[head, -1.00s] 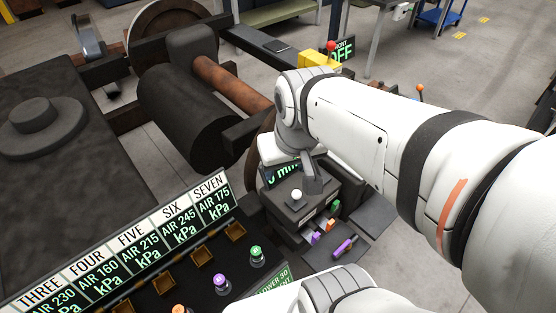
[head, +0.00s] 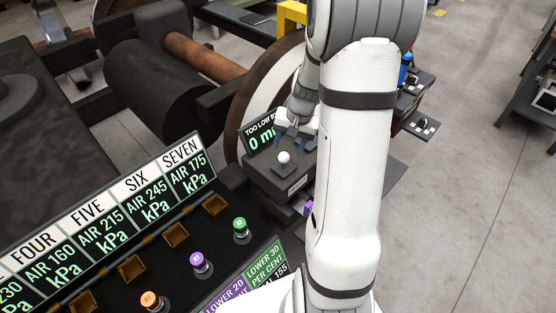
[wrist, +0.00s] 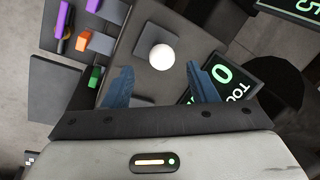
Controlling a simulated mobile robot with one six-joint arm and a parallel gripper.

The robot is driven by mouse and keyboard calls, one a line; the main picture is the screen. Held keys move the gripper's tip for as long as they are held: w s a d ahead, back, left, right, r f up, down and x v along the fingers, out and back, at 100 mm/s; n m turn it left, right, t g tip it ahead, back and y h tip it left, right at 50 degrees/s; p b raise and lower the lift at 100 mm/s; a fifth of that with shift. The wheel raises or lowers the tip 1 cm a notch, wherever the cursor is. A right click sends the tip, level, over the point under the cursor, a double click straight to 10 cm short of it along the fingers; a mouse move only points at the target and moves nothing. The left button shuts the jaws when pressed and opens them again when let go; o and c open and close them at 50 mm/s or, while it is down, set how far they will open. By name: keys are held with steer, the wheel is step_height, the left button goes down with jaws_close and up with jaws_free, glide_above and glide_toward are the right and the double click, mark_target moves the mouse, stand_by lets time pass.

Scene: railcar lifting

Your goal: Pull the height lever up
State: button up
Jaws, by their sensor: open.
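A white ball knob (head: 284,157), which looks like the height lever's end, stands on a dark square plate on top of a grey box (head: 281,180). Its stem is not visible. In the wrist view the white knob (wrist: 161,57) lies just beyond and between my blue fingertips. My gripper (head: 292,138) is open and empty, above and just behind the knob in the head view; it also shows in the wrist view (wrist: 158,70). I cannot tell the exact gap to the knob. A display (head: 262,138) reading "TOO LOW" and "0" stands behind the box.
A console with pressure signs (head: 120,205) and purple, green and orange knobs fills the lower left. Purple, orange and green pieces (wrist: 82,38) sit on a panel beside the box. A large wheel (head: 265,95) stands behind. Open floor (head: 470,190) lies right.

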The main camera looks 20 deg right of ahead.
mark_target(285, 155)
steer(key=f, duration=0.4)
steer(key=a+f, duration=0.1)
steer(key=f, duration=0.1)
steer(key=shift+w+f+b, duration=0.25)
steer(key=shift+w+b, duration=0.1)
steer(key=shift+c, duration=0.4)
jaws_close()
